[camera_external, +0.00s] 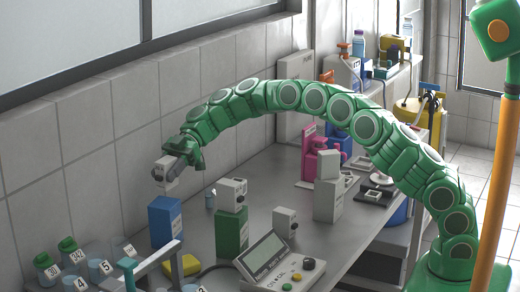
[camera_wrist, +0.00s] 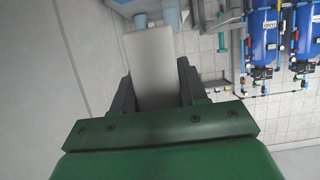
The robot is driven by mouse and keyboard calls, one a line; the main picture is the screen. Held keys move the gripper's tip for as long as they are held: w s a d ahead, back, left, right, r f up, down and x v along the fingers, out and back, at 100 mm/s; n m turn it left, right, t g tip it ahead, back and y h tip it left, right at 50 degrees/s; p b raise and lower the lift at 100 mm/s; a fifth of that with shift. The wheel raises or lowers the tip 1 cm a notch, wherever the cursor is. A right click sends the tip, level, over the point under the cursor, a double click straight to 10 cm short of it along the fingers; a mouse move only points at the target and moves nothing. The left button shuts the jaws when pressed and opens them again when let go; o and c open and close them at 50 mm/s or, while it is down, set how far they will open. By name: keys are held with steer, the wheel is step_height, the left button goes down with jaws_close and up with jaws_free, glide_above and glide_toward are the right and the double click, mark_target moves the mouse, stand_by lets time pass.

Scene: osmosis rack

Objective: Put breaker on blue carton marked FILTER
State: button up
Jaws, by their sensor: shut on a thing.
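A small grey-white breaker (camera_external: 164,175) is held in my gripper (camera_external: 175,168) at the left of the external view. In the wrist view the pale breaker (camera_wrist: 148,60) sits between the two dark fingers of my gripper (camera_wrist: 156,88), which are shut on it. The blue carton (camera_external: 164,222) stands upright on the counter directly below the breaker. Its marking is too small to read. Blue surfaces at the top of the wrist view are partly hidden behind the breaker.
A green carton (camera_external: 231,232) with another breaker (camera_external: 232,194) on top stands to the right. The tiled wall is close behind.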

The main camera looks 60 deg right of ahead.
mark_target(164, 186)
steer(key=shift+w+a+f, duration=0.2)
steer(key=shift+w+f, duration=0.35)
steer(key=shift+f, duration=1.6)
steer(key=shift+f, duration=0.15)
steer(key=o, duration=1.2)
